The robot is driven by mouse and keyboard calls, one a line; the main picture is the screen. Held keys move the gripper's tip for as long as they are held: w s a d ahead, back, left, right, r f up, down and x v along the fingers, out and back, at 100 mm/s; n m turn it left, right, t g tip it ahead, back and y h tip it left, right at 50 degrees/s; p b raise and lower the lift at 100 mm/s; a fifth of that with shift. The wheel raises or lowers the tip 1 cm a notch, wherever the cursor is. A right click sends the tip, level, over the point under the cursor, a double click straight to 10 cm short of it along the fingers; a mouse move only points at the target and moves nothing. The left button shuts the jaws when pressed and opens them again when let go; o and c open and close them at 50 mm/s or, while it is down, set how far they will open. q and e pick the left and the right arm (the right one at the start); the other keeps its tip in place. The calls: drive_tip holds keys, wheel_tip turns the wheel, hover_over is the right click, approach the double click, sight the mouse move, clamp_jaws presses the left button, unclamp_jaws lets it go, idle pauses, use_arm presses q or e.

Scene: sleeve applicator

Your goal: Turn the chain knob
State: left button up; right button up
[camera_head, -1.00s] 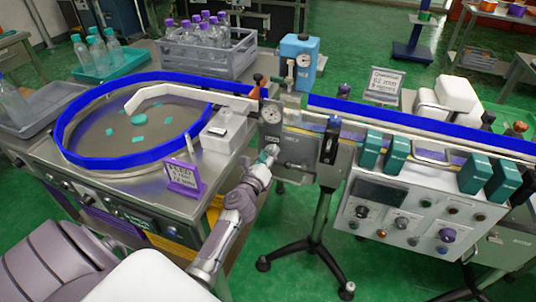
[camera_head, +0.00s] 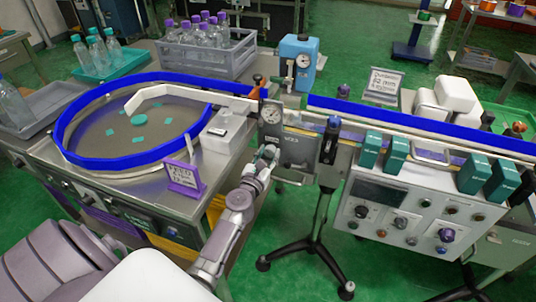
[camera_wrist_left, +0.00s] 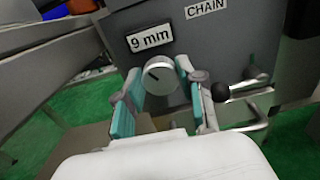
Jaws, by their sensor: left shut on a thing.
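The chain knob (camera_wrist_left: 160,76) is a round pale knob with a dark pointer line, on a grey panel below a "9 mm" plate and a "CHAIN" label (camera_wrist_left: 206,8) in the left wrist view. My left gripper (camera_wrist_left: 160,83) has its teal-padded fingers on either side of the knob and is shut on it. In the head view my left gripper (camera_head: 268,155) reaches the front of the grey box beneath the dial gauge (camera_head: 271,113), and it hides the knob there. My right gripper is not in view.
A black-tipped lever (camera_wrist_left: 221,92) sticks out just right of the fingers in the wrist view. A round turntable with a blue rim (camera_head: 60,135) lies left. A control panel (camera_head: 405,240) with several knobs stands right. A tripod stand (camera_head: 312,245) is below.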

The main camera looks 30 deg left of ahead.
use_arm(q)
drive_tip(key=m, duration=0.5)
drive_tip(key=shift+m, duration=0.3)
drive_tip(key=m, duration=0.5)
drive_tip(key=shift+d+f+p, duration=0.1)
drive_tip(key=shift+p, duration=0.3)
drive_tip(key=m+p, duration=0.1)
drive_tip(key=m, duration=0.5)
drive_tip(key=m+p, duration=0.2)
drive_tip(key=m, duration=0.3)
drive_tip(key=m+p, duration=0.2)
drive_tip(key=m, duration=0.3)
drive_tip(key=shift+f+m, duration=0.1)
drive_tip(key=shift+m, duration=0.3)
drive_tip(key=m+p, duration=0.1)
drive_tip(key=m, duration=0.4)
drive_tip(key=shift+f, duration=0.1)
drive_tip(key=m, duration=0.4)
drive_tip(key=shift+m+p, duration=0.35)
drive_tip(key=shift+m, duration=2.65)
drive_tip(key=shift+s, duration=0.1)
